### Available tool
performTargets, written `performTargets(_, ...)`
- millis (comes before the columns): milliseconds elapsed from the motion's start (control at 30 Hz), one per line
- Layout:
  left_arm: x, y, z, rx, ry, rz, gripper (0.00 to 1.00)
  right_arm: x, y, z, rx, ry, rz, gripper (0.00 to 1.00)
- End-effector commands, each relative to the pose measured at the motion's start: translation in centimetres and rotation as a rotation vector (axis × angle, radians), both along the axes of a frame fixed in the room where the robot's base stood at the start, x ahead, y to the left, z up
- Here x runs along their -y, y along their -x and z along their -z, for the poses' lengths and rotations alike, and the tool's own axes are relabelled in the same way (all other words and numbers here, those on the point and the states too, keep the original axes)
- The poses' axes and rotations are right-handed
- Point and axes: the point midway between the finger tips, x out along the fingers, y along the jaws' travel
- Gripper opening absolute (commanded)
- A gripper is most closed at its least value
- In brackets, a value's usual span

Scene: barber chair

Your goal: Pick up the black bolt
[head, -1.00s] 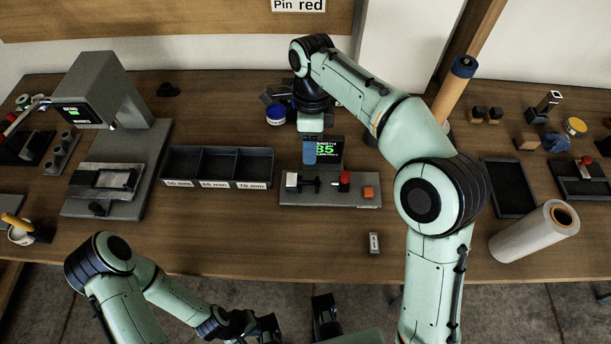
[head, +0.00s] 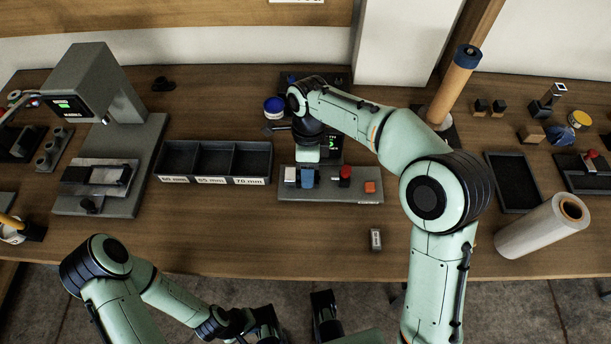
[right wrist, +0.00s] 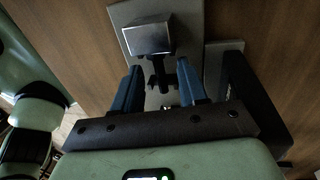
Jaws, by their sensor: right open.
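The black bolt (right wrist: 157,76) lies on the grey gauge stand (head: 339,196), beside a pale metal block (right wrist: 148,36). My right gripper (right wrist: 160,68) is open, with one blue finger on each side of the bolt in the right wrist view. I cannot tell whether the fingers touch it. In the head view the right gripper (head: 307,180) is low over the stand and mostly hides the bolt. My left gripper (head: 265,324) is at the bottom edge, away from the table; its jaw state is unclear.
A red knob (head: 345,173) and an orange button (head: 370,187) stand on the gauge stand. A black three-compartment bin (head: 213,180) is to its left. A small labelled block (head: 376,239) lies in front. A white roll (head: 540,227) is at the right.

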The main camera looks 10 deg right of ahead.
Motion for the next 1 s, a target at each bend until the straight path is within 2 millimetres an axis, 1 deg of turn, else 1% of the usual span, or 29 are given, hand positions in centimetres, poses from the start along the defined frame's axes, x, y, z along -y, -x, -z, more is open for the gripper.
performTargets(33, 0.0, 0.0, 0.0, 0.0, 0.0, 0.0, 0.0, 0.0, 0.0, 0.0, 0.0, 0.0, 0.0, 0.42)
performTargets(67, 0.0, 0.0, 0.0, 0.0, 0.0, 0.0, 0.0, 0.0, 0.0, 0.0, 0.0, 0.0, 0.0, 0.39)
performTargets(100, 0.0, 0.0, 0.0, 0.0, 0.0, 0.0, 0.0, 0.0, 0.0, 0.0, 0.0, 0.0, 0.0, 0.26)
performTargets(167, 0.0, 0.0, 0.0, -0.001, 0.0, 0.0, 0.0, 0.0, 0.0, 0.0, 0.0, 0.0, 0.0, 0.06)
performTargets(200, 0.0, 0.0, 0.0, -0.001, 0.0, 0.0, 0.0, 0.0, 0.0, 0.0, 0.0, 0.0, 0.0, 0.0)
performTargets(533, 0.0, 0.0, 0.0, -0.001, 0.0, 0.0, 0.0, 0.0, 0.0, -0.1, 0.0, 0.0, 0.0, 0.0)
performTargets(667, 0.0, 0.1, -0.1, -0.003, 0.001, 0.001, 0.0, 0.0, 0.0, -0.7, 0.0, 0.0, 0.0, 0.0)
performTargets(767, 0.0, 0.1, -0.3, -0.006, 0.001, 0.002, 0.0, 0.0, -0.1, -1.8, 0.002, -0.001, -0.001, 0.0)
performTargets(867, 0.0, 0.2, -0.6, -0.01, 0.003, 0.002, 0.0, 0.0, -0.1, -3.5, 0.004, 0.0, -0.001, 0.0)
performTargets(967, 0.1, 0.4, -1.1, -0.016, 0.003, 0.004, 0.0, 0.0, -0.1, -6.0, 0.005, -0.001, -0.001, 0.0)
performTargets(1000, 0.1, 0.5, -1.3, -0.019, 0.004, 0.005, 0.0, -0.1, -0.1, -7.1, 0.007, -0.001, 0.0, 0.0)
